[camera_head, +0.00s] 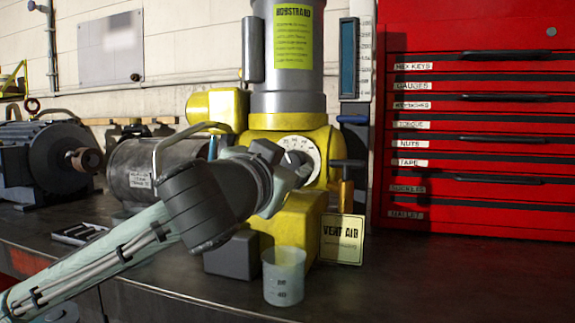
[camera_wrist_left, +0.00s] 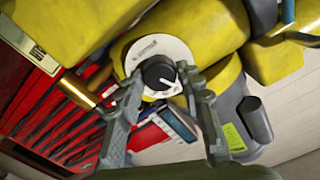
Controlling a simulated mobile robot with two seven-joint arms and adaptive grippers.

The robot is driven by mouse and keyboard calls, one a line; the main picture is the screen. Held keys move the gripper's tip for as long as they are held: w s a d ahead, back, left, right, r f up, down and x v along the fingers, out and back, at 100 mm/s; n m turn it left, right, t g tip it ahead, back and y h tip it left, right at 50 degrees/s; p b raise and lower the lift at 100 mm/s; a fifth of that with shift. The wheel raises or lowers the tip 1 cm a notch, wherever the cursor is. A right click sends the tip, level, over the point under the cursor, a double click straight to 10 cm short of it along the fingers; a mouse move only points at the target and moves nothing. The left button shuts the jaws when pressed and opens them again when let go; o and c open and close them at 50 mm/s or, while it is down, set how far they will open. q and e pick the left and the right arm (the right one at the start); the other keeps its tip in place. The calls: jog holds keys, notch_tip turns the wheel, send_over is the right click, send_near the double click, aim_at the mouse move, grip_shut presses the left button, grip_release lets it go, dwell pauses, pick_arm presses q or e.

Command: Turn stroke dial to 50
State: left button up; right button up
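The stroke dial (camera_head: 304,146) is a white scale disc on the yellow pump body (camera_head: 316,128); my gripper covers part of it in the head view. In the left wrist view the dial disc (camera_wrist_left: 151,47) has a black knob (camera_wrist_left: 158,73) with a white pointer mark. My left gripper (camera_head: 298,170) is at the dial, its arm coming from the left. In the left wrist view the left gripper (camera_wrist_left: 159,76) has its fingers apart, one on each side of the knob; whether they touch it I cannot tell. The scale numbers are too small to read. My right gripper is not in view.
A clear beaker (camera_head: 284,276) and a yellow "VENT AIR" card (camera_head: 342,239) stand close below the dial. A grey motor (camera_head: 150,170) and a dark motor (camera_head: 42,160) are at left. A red tool chest (camera_head: 480,150) stands right. The bench front right is clear.

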pick_arm(q)
jog(key=c, duration=0.6)
jog(key=m+p, duration=0.3)
jog(key=m, duration=0.2)
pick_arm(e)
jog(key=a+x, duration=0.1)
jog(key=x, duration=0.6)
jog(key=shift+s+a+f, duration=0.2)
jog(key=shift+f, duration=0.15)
pick_arm(q)
jog(key=o, duration=1.2)
jog(key=shift+s, duration=0.1)
